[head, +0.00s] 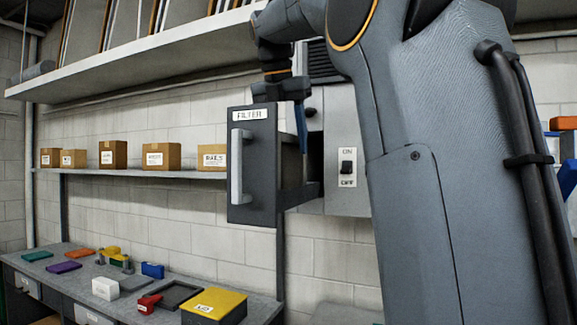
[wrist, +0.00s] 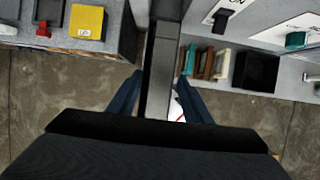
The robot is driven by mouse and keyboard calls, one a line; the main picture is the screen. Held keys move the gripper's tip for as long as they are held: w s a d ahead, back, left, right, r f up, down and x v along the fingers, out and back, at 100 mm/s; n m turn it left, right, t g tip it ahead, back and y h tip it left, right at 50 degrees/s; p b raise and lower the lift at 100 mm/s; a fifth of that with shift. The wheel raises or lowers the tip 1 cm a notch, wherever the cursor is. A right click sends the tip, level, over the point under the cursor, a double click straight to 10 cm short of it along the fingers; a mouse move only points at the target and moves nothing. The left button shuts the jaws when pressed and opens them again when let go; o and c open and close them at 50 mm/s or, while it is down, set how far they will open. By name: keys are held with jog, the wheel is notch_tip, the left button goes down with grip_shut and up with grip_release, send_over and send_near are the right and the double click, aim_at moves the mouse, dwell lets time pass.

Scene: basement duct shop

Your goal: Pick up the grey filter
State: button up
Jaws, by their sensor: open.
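A dark grey drawer (head: 254,165) labelled FILTER, with a light vertical handle, stands pulled out from a grey wall unit (head: 345,125). My gripper (head: 301,128) points down behind the drawer's front; one blue finger shows there. In the wrist view my gripper (wrist: 158,80) has its two blue fingers apart, one on each side of a narrow dark grey strip (wrist: 162,60). I cannot tell whether this strip is the grey filter's edge or part of the drawer. No other grey filter is clearly seen; the drawer's inside is mostly hidden.
The unit carries an ON/OFF switch (head: 347,168). A shelf (head: 190,173) with cardboard boxes runs along the wall, below a higher shelf (head: 150,58). A bench (head: 62,277) at lower left holds coloured pieces and a yellow-topped box (head: 214,305). Brown panels (wrist: 205,65) stand right of my fingers.

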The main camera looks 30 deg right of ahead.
aim_at(290, 153)
jog(key=shift+x, duration=1.4)
jog(key=shift+f, duration=0.25)
grip_shut()
jog(key=shift+r, duration=0.1)
